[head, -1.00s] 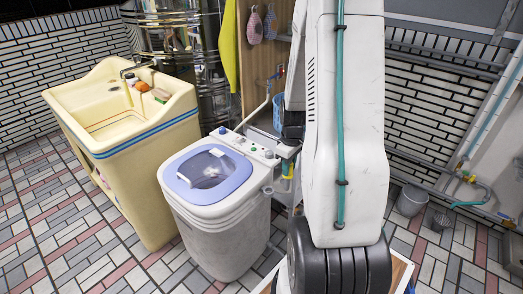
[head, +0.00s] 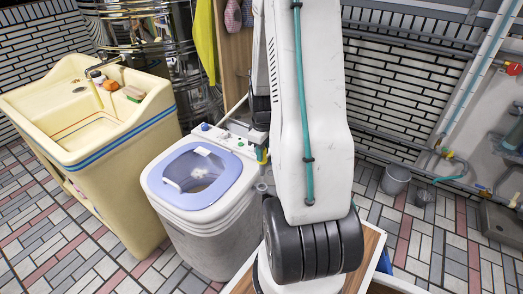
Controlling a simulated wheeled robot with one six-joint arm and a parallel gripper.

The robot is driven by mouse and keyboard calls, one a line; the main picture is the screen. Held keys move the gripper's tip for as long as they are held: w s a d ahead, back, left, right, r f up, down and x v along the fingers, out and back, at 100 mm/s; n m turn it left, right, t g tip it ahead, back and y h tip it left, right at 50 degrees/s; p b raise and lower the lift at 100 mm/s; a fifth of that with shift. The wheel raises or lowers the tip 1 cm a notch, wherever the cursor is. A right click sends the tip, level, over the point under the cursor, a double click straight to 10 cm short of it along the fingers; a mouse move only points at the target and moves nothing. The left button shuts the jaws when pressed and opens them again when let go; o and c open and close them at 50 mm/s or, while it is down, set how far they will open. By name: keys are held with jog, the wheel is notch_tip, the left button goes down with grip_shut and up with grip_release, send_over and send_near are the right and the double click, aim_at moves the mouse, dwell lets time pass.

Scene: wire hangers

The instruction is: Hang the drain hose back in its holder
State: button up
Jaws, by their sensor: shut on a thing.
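The small washing machine (head: 200,225), grey-white with a lilac lid, stands left of my arm. Its control strip (head: 225,136) with knobs is at the back, partly behind my arm. My gripper (head: 262,137) shows only as a dark part at the left edge of my white arm, by the machine's back right corner. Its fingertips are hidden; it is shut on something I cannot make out. A small yellow and green piece (head: 263,156) shows just below. I cannot clearly see the drain hose or its holder.
A cream sink (head: 130,150) stands left of the machine. A metal drum (head: 150,40) and a wooden cabinet (head: 233,60) with a yellow cloth (head: 205,40) are behind. Grey buckets (head: 397,178) and pipes are at right. Tiled floor is open at front left.

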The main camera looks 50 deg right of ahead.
send_over(263, 175)
jog(key=shift+w+d+f, duration=0.15)
jog(key=shift+w+f, duration=0.05)
jog(key=shift+f, duration=1.25)
jog(key=shift+w+d+f, duration=0.15)
jog(key=shift+f, duration=1.25)
jog(key=shift+f, duration=4.15)
jog(key=o, duration=1)
jog(key=shift+o, duration=0.2)
jog(key=shift+r, duration=0.1)
notch_tip(263, 175, up, 7)
jog(key=shift+f, duration=0.1)
jog(key=shift+r, duration=0.45)
